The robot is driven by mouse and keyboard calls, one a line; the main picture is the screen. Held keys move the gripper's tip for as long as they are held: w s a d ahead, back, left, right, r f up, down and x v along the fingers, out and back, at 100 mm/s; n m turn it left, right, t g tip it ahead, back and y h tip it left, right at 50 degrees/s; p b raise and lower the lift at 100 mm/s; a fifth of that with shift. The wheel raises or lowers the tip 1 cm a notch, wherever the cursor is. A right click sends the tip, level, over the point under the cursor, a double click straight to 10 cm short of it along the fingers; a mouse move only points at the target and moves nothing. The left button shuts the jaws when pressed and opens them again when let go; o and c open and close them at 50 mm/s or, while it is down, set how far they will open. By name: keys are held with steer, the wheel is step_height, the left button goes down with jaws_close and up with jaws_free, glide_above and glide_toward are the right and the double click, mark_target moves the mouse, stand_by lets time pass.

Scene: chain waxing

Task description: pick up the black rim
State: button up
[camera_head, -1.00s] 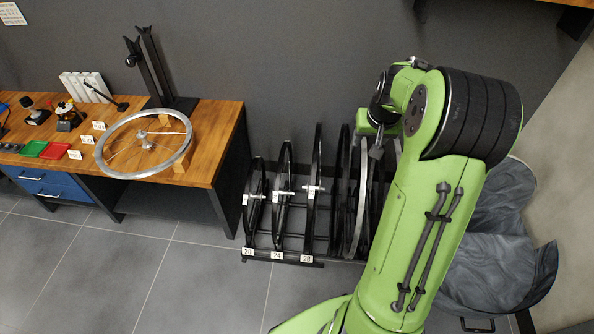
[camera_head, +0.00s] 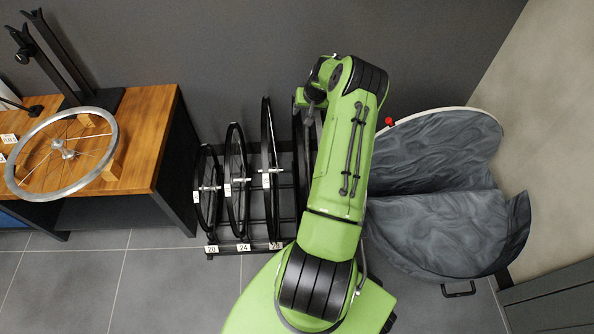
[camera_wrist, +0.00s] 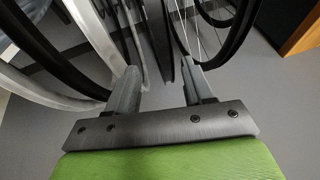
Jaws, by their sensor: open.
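A wheel rack (camera_head: 262,246) with labels 20, 24 and 28 stands on the floor and holds several upright black wheels and rims. A dark rim (camera_wrist: 160,38), seen nearly edge-on, lies in line with the gap between the fingers. I cannot tell if it reaches between them. A silver rim (camera_wrist: 88,28) is left of it, and a black spoked wheel (camera_wrist: 238,35) is right of it.
A wooden workbench (camera_head: 160,110) with a silver spoked wheel (camera_head: 112,160) is at the left. A round bin with a grey liner (camera_head: 430,230) stands close to the right of my arm. Neighbouring rims leave little room around the fingers.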

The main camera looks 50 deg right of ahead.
mark_target(299, 118)
steer(key=b+x, duration=0.2)
steer(key=x, duration=0.4)
steer(key=shift+w+a+f, duration=0.1)
steer(key=shift+w+f, duration=0.1)
steer(key=shift+w, duration=0.05)
steer(key=shift+r, duration=0.1)
steer(key=shift+c, duration=0.3)
jaws_close()
stand_by(0.6)
